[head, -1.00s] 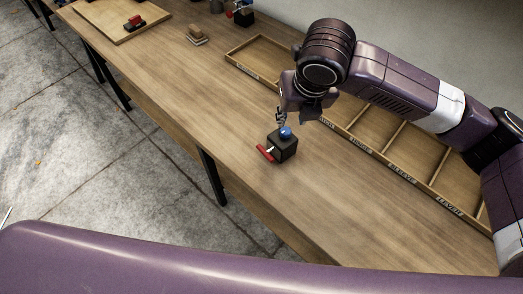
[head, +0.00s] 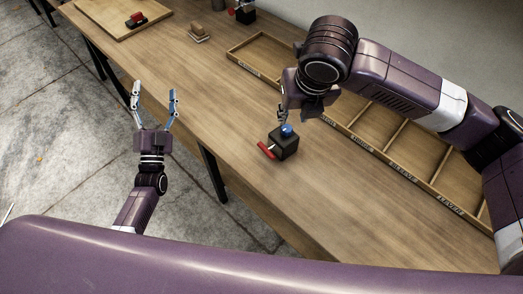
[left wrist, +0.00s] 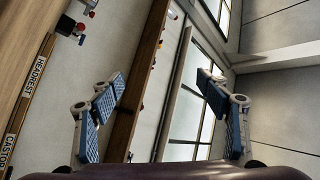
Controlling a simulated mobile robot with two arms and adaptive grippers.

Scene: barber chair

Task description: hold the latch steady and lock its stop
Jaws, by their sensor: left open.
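The latch (head: 283,147) is a dark block with a blue knob (head: 287,130) on top and a red lever (head: 265,151) at its left side. It stands on the wooden table. My right gripper (head: 283,114) is just behind the latch, close to the knob; its fingers are small and partly hidden, so I cannot tell contact or opening. My left gripper (head: 155,88) is open and empty, fingers spread, left of the latch near the table's front edge. Its two blue-padded fingers also show in the left wrist view (left wrist: 160,78), with nothing between them.
A labelled wooden compartment tray (head: 345,133) runs along the table's back. A wooden board (head: 100,12) with a red-and-black part (head: 136,20) lies at the far left. A small block (head: 199,33) and another dark device (head: 243,15) stand behind. The table left of the latch is clear.

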